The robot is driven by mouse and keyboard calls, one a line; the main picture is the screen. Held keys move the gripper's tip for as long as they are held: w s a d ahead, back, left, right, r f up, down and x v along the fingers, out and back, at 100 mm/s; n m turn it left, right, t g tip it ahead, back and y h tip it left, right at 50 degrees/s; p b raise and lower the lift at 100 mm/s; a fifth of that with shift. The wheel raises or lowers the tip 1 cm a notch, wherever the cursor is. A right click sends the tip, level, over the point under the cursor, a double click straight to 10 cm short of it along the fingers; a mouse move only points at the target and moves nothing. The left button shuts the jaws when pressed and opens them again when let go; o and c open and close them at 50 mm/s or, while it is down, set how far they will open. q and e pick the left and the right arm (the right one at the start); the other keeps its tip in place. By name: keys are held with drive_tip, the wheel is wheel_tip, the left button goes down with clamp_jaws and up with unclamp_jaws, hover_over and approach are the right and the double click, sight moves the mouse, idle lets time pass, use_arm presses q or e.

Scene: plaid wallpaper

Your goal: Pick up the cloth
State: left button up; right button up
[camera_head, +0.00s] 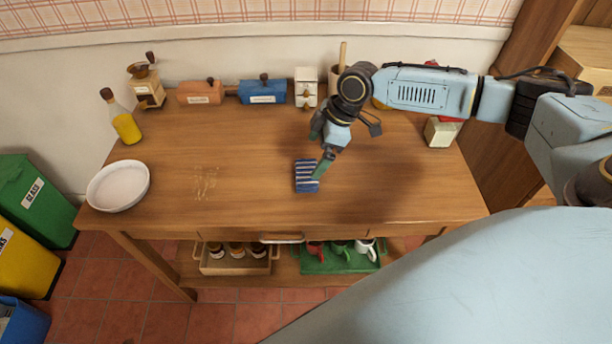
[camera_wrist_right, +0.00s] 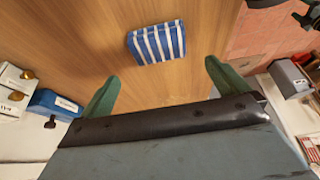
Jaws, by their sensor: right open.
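The cloth (camera_head: 305,182) is a small folded piece with blue and white stripes. It lies on the wooden table (camera_head: 240,210) near the middle. In the right wrist view the cloth (camera_wrist_right: 157,43) lies beyond my fingertips, between their lines. My right gripper (camera_head: 322,160) comes down over the cloth, and a green finger covers part of its right side in the head view. In the wrist view the two green fingers of the right gripper (camera_wrist_right: 161,75) are spread apart with nothing between them. My left gripper is in neither view.
A white bowl (camera_head: 118,186) and a yellow bottle (camera_head: 124,122) stand at the table's left. A grinder (camera_head: 147,85), an orange box (camera_head: 200,92) and a blue box (camera_head: 262,92) line the back. The front right is clear.

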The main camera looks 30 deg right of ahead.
sight(306, 172)
drive_tip(key=shift+x, duration=0.85)
drive_tip(key=x, duration=0.2)
drive_tip(key=b+x, duration=0.1)
drive_tip(key=x, duration=0.1)
drive_tip(key=shift+s+d+f, duration=0.2)
drive_tip(key=shift+d+f, duration=0.05)
drive_tip(key=shift+d, duration=0.05)
drive_tip(key=shift+w+a+f, duration=0.1)
drive_tip(key=shift+a+f, duration=0.1)
drive_tip(key=shift+f, duration=0.3)
drive_tip(key=c, duration=0.9)
drive_tip(key=shift+r, duration=0.35)
drive_tip(key=shift+c, duration=0.2)
use_arm(q)
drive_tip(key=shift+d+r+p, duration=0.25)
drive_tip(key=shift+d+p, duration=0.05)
drive_tip(key=shift+p, duration=0.55)
use_arm(e)
wheel_tip(306, 172, up, 9)
drive_tip(key=shift+r, duration=0.2)
